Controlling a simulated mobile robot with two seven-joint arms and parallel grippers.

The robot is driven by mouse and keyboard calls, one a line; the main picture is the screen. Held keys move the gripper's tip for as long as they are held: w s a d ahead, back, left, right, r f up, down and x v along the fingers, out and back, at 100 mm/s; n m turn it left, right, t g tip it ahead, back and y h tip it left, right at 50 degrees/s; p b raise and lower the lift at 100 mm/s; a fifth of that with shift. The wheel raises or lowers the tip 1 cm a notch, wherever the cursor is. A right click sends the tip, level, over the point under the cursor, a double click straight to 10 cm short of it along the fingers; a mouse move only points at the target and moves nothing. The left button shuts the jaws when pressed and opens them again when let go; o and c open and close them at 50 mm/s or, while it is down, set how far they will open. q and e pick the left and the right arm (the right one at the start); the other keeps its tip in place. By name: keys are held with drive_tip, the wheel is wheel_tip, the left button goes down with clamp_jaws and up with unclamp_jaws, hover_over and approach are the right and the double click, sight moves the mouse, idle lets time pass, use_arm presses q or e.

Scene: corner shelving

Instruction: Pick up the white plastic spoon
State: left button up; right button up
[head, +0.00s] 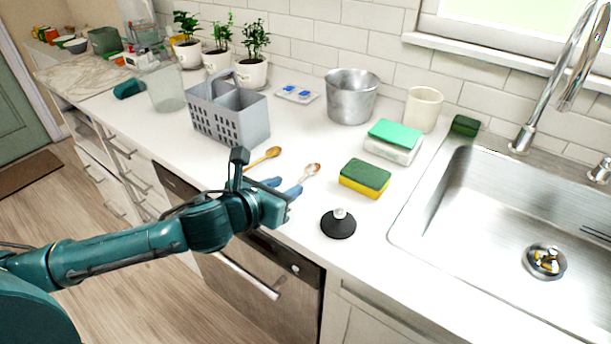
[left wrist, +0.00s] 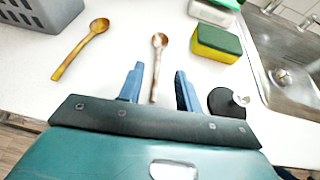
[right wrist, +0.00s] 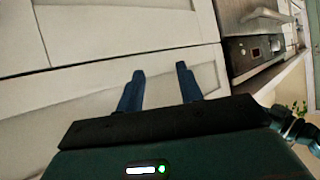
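The white spoon (head: 311,171) lies on the counter and looks pale, slightly pinkish, with its bowl pointing away from me. My left gripper (head: 281,186) is open just above the counter at the spoon's handle end. In the left wrist view the spoon (left wrist: 157,62) runs down between the two blue fingers (left wrist: 160,83), with a gap on both sides. I cannot tell how high the fingers are above the counter. My right gripper (right wrist: 160,80) is open and empty in front of pale cabinet fronts, and is not in the head view.
A golden-brown spoon (head: 263,157) lies left of the white spoon. A green-yellow sponge (head: 365,178) and a black stopper (head: 338,224) are close on the right. A grey caddy (head: 229,113) stands behind left; the sink (head: 470,200) is at right.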

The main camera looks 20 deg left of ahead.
sight(301, 179)
use_arm(q)
drive_tip(key=x, duration=0.5)
drive_tip(key=shift+w+f, duration=0.1)
drive_tip(key=shift+w, duration=0.25)
clamp_jaws()
